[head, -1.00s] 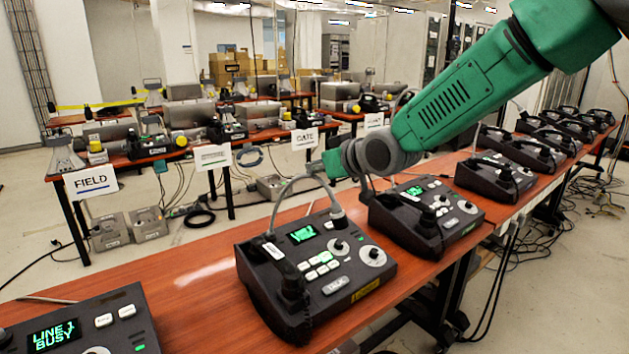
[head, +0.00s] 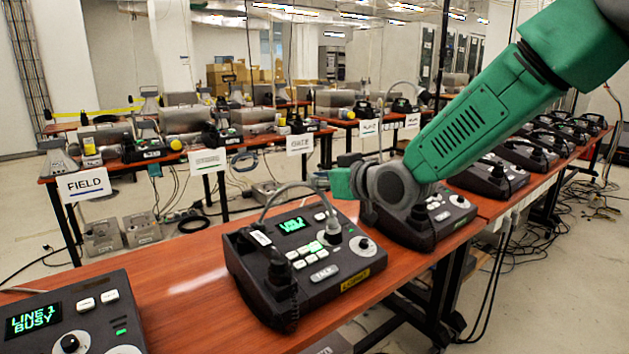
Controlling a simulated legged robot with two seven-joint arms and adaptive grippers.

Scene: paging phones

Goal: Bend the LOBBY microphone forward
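The LOBBY console (head: 300,262) is a dark desk unit with a green-lit screen, pale buttons and a yellow label on its front edge. Its grey gooseneck microphone (head: 292,186) rises from the right side near the knob and arches to the left over the screen, ending near the handset (head: 272,268). My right gripper (head: 330,182) comes in from the upper right, its green end at the right side of the arch, touching or very close. Its fingertips are too small to tell whether they hold the neck. My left gripper is out of view.
A second console (head: 425,215) stands close on the right, partly behind my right arm. Another console (head: 70,320) showing "LINE 1 BUSY" is at the lower left. Bare wooden table (head: 180,290) lies between. A FIELD sign (head: 84,185) hangs on the table behind.

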